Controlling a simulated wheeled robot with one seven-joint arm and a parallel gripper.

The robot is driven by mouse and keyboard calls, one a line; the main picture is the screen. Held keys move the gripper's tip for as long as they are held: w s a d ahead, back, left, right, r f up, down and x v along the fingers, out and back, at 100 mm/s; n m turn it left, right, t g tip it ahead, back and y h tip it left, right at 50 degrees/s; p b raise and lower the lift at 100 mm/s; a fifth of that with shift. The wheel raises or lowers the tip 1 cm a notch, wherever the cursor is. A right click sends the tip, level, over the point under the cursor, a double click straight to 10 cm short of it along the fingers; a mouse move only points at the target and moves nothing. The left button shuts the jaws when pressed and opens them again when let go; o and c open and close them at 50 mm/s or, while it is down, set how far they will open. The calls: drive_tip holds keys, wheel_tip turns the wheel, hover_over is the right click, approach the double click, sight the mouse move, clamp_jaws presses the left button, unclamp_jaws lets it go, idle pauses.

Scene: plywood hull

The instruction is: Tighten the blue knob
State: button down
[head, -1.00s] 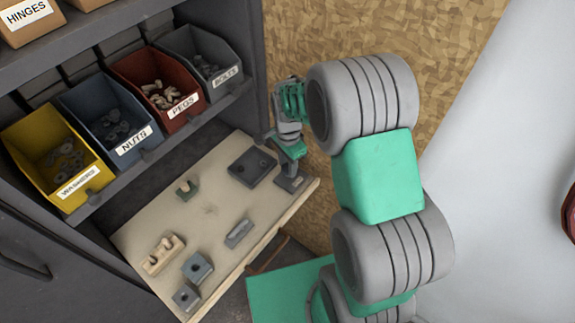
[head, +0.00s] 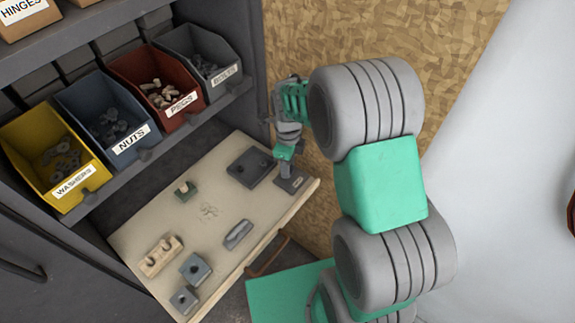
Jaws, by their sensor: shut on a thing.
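My gripper (head: 285,152) is at the far right end of the board, pointing down onto a small grey fixture. The fixture has a short post (head: 286,169) and a dark labelled base (head: 293,184). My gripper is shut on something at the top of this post. The fingers hide what they hold, and no blue knob shows clearly.
Labelled bins (head: 105,118) stand behind. A chipboard wall (head: 400,30) is beyond my arm.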

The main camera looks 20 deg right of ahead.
drive_tip(key=m, duration=0.4)
drive_tip(key=shift+w+r, duration=0.1)
drive_tip(key=shift+r, duration=0.05)
drive_tip(key=shift+m+b, duration=0.3)
drive_tip(key=shift+m, duration=1.6)
drive_tip(key=shift+w+r, duration=0.1)
drive_tip(key=c, duration=1.4)
unclamp_jaws()
drive_tip(key=o, duration=0.5)
drive_tip(key=shift+s, duration=0.2)
drive_tip(key=shift+c, duration=0.2)
wheel_tip(320, 180, up, 8)
drive_tip(key=shift+f, duration=0.2)
